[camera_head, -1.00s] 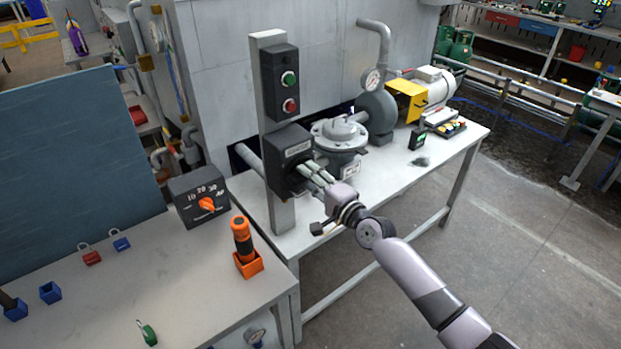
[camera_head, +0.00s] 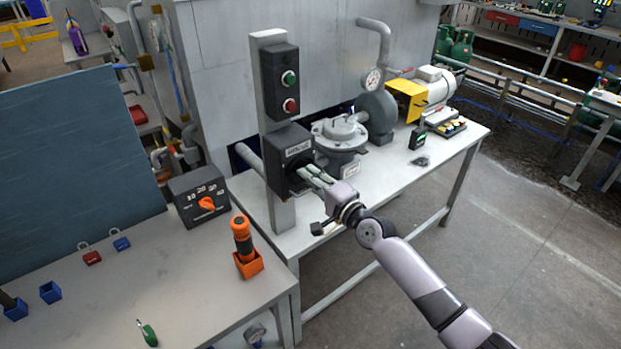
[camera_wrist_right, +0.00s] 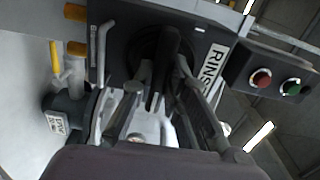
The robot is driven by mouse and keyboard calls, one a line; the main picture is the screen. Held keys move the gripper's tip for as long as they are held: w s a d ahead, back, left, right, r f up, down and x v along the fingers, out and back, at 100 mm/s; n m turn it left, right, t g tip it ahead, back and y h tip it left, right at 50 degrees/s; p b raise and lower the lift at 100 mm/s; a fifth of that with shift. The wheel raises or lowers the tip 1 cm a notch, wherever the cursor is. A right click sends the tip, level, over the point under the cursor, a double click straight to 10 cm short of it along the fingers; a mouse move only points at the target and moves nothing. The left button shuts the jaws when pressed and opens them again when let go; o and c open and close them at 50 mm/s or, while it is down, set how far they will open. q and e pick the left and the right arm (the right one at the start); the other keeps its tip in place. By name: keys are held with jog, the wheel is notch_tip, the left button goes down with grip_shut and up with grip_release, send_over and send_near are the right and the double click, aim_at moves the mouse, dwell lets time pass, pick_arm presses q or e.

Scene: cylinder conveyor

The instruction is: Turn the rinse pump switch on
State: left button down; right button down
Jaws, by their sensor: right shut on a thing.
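The rinse pump switch is a dark box (camera_head: 284,172) with a white label on a grey post, below a box with a green and a red button. Its label, partly reading "RINS", shows in the right wrist view (camera_wrist_right: 213,68). A black rotary handle (camera_wrist_right: 168,55) stands on its face in that view. My right gripper (camera_head: 306,172) reaches the switch from the lower right. In the right wrist view its fingers (camera_wrist_right: 170,85) are on both sides of the handle, shut on it. The handle's exact angle is hard to tell. My left gripper is not in view.
The button box (camera_head: 281,82) sits directly above the switch. A grey pump (camera_head: 340,135) and a yellow-guarded motor (camera_head: 408,98) stand on the table to the right. A dial box (camera_head: 200,196) and an orange flashlight (camera_head: 242,238) are on the left bench. Floor at right is clear.

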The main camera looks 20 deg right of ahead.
jog(key=shift+f+n, duration=0.1)
jog(key=shift+n, duration=0.2)
jog(key=n+b, duration=0.3)
jog(key=n, duration=1.3)
jog(key=shift+n, duration=0.7)
jog(key=c, duration=1.6)
grip_release()
jog(key=shift+s+d, duration=0.1)
jog(key=v, duration=1.1)
jog(key=shift+s+d, duration=0.1)
jog(key=shift+s, duration=0.3)
